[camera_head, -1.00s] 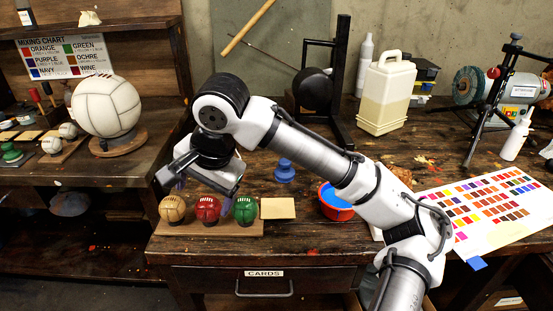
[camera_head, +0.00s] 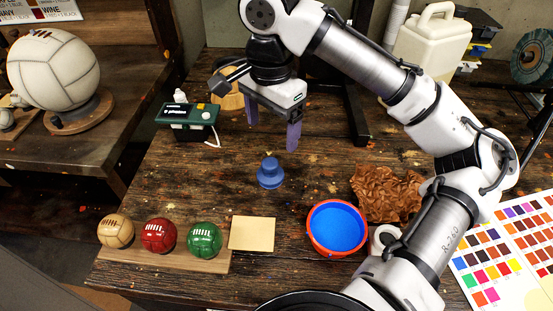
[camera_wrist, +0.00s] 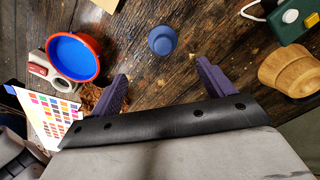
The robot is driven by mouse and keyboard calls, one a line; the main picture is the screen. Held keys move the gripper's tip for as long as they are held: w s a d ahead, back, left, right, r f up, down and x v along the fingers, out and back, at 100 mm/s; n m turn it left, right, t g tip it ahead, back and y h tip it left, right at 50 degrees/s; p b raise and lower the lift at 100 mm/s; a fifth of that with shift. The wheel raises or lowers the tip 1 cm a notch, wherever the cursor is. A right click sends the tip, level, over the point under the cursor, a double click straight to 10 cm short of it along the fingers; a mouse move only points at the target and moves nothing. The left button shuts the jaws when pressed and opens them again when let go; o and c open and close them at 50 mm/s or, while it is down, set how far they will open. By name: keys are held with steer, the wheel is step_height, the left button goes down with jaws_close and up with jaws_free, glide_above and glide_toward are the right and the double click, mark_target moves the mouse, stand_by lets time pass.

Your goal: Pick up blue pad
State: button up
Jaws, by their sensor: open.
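The blue pad (camera_head: 270,174) is a small round blue piece with a knob on top, standing upright on the wooden workbench. It also shows in the wrist view (camera_wrist: 162,40), beyond the fingertips and roughly between them. My gripper (camera_head: 271,128) is open and empty, above the bench and behind the pad in the head view. Its two purple fingers show wide apart in the wrist view (camera_wrist: 162,72). Nothing touches the pad.
Tan, red and green balls (camera_head: 158,235) sit on a wooden strip at the bench's front left, beside a pale square card (camera_head: 252,234). An orange-red bowl of blue paint (camera_head: 316,240) and crumpled brown paper (camera_head: 388,193) lie right of the pad. A green device (camera_head: 187,115) stands back left.

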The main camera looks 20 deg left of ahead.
mark_target(270, 162)
step_height(270, 162, down, 8)
steer(key=shift+s+r, duration=0.1)
steer(key=shift+s, duration=0.05)
steer(key=shift+w+a+f+p, duration=0.15)
steer(key=shift+f+p, duration=0.15)
steer(key=shift+f, duration=1.05)
steer(key=shift+w+a+f+p, duration=0.15)
steer(key=shift+f+p, duration=0.1)
steer(key=shift+f, duration=1.1)
steer(key=shift+s, duration=0.1)
steer(key=c, duration=1.1)
